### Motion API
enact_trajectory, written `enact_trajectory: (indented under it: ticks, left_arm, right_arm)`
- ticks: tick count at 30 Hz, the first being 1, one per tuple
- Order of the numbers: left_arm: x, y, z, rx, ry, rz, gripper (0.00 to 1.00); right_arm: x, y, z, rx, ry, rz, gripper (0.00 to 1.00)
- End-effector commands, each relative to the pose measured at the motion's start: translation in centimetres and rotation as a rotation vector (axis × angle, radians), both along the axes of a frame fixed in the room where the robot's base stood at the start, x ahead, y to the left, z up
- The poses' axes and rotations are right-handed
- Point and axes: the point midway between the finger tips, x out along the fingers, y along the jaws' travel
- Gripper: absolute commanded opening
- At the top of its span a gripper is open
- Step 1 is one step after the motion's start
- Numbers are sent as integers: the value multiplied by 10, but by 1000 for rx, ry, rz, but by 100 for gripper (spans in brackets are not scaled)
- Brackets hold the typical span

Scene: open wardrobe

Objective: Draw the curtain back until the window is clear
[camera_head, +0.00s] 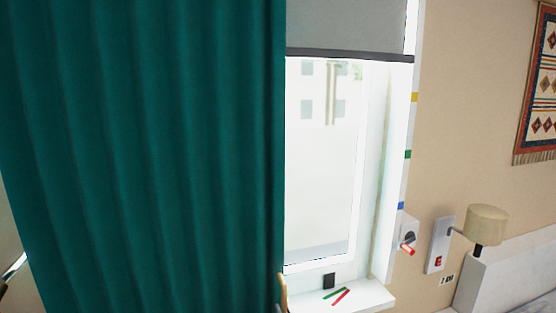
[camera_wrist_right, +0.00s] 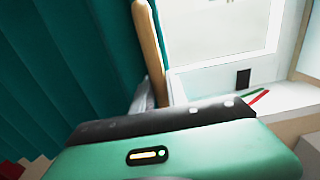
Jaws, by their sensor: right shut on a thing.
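The teal curtain (camera_head: 150,150) hangs in folds over the left half of the head view, its right edge along the window (camera_head: 320,170). The window's right part shows bright and uncovered; whether glass lies behind the curtain is hidden. A tan wooden pull (camera_head: 283,294) is at the curtain's lower right edge. In the right wrist view the pull (camera_wrist_right: 150,45) runs down between the grey fingers of my right gripper (camera_wrist_right: 152,98), which is shut on it, beside the curtain (camera_wrist_right: 70,60). My left gripper is not in view.
A grey blind (camera_head: 345,28) covers the window's top. The white sill (camera_head: 375,295) holds a small black block (camera_head: 329,281) and red and green sticks (camera_head: 340,297).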

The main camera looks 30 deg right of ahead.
Motion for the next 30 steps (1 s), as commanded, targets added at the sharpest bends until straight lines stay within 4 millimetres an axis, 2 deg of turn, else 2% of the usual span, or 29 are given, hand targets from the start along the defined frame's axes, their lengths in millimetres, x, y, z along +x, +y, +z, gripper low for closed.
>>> enact_trajectory:
  ticks: [8,30]
  left_arm:
    - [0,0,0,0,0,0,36]
    - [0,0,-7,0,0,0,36]
  right_arm:
    - [0,1,0,1,-1,0,0]
    - [18,76,0,1,-1,3,0]
